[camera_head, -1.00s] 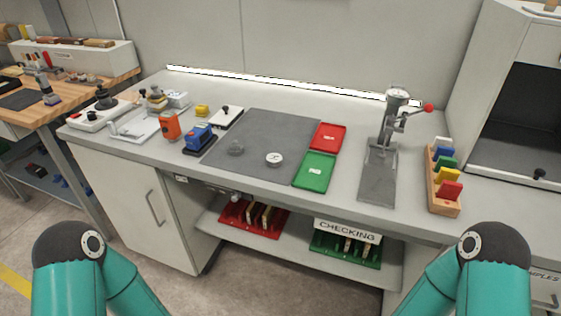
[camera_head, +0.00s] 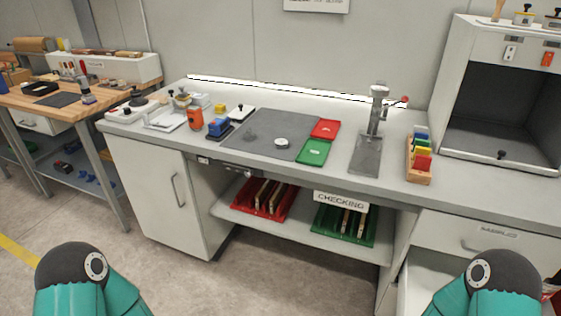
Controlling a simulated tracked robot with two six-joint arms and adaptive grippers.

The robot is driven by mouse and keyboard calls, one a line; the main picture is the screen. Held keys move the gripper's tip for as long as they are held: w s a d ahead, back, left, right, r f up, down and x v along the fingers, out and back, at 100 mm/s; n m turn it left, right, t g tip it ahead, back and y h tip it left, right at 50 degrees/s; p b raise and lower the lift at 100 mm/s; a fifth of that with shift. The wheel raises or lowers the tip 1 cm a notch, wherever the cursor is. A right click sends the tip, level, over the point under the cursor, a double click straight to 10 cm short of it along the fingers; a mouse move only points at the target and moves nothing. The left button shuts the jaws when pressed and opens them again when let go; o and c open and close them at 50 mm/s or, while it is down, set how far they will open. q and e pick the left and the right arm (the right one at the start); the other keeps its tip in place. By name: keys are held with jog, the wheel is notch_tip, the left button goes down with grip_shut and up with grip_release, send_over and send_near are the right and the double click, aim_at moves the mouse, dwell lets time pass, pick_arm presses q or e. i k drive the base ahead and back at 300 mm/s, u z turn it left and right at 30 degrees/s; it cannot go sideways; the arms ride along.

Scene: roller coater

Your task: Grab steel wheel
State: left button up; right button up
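Two small round things lie on the dark grey mat (camera_head: 275,122) on the bench. One is a grey, steel-coloured disc (camera_head: 250,134) that barely stands out from the mat. The other is a pale round piece (camera_head: 281,142) with a dark mark, to its right near the front edge. I cannot tell for sure which is the steel wheel. Only teal links of my two arms show at the bottom left and bottom right, well short of the bench. Neither gripper is in view.
Red (camera_head: 326,128) and green (camera_head: 314,152) trays lie right of the mat. A lever press (camera_head: 370,140) and a wooden rack (camera_head: 419,173) stand further right. An orange container (camera_head: 195,119) and blue block (camera_head: 219,127) stand left. A shelf with red and green racks is below.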

aim_at(279, 143)
jog(key=z, duration=0.05)
jog(key=k, duration=0.35)
jog(key=u, duration=0.6)
jog(key=i, duration=1.5)
jog(key=z, duration=0.15)
